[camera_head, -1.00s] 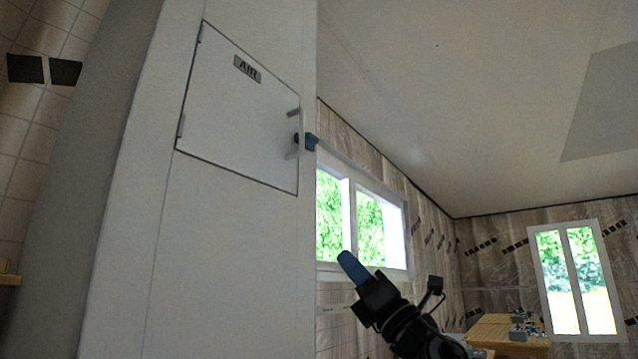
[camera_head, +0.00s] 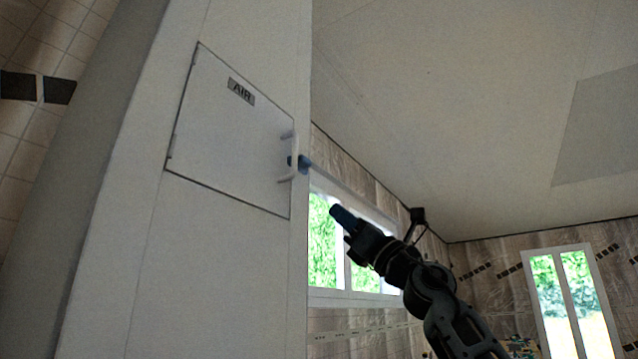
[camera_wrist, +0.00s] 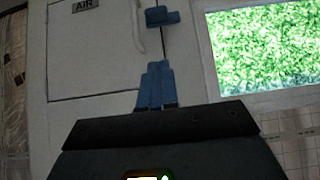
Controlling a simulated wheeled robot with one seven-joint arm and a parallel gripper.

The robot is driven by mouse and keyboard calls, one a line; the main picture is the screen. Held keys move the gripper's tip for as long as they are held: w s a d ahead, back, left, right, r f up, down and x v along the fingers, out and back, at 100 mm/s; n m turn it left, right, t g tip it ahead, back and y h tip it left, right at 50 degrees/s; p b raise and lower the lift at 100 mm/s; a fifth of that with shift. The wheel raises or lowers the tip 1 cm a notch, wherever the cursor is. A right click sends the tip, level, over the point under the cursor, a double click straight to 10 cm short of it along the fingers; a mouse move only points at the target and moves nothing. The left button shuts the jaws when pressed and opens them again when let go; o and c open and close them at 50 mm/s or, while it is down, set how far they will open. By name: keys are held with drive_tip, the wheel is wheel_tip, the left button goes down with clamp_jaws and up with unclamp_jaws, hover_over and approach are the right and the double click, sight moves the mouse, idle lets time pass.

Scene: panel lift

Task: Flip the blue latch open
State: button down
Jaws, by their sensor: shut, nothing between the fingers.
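The blue latch (camera_head: 304,163) sits at the right edge of the white AIR panel (camera_head: 232,130), across the seam beside the white handle (camera_head: 294,158). In the wrist view the latch (camera_wrist: 162,17) lies across the seam near the top, to the right of the handle (camera_wrist: 138,28). My gripper (camera_head: 337,211) is below and to the right of the latch in the head view, apart from it. In the wrist view my gripper's blue fingers (camera_wrist: 156,68) are together, empty, and point up toward the latch with a gap between. The panel is closed.
A window (camera_head: 350,240) is behind my gripper, and another window (camera_head: 575,300) is at the far right. The white cabinet face below the panel is bare. The space right of the latch looks open.

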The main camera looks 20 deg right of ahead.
drive_tip(key=p, duration=0.2)
approach(302, 165)
drive_tip(key=w+a, duration=0.2)
drive_tip(key=w, duration=0.1)
drive_tip(key=shift+w+a+r+p, duration=0.1)
drive_tip(key=shift+r+p, duration=0.1)
drive_tip(key=shift+r, duration=0.8)
drive_tip(key=shift+w+a+r+p, duration=0.1)
drive_tip(key=shift+r+p, duration=0.05)
drive_tip(key=shift+r, duration=0.85)
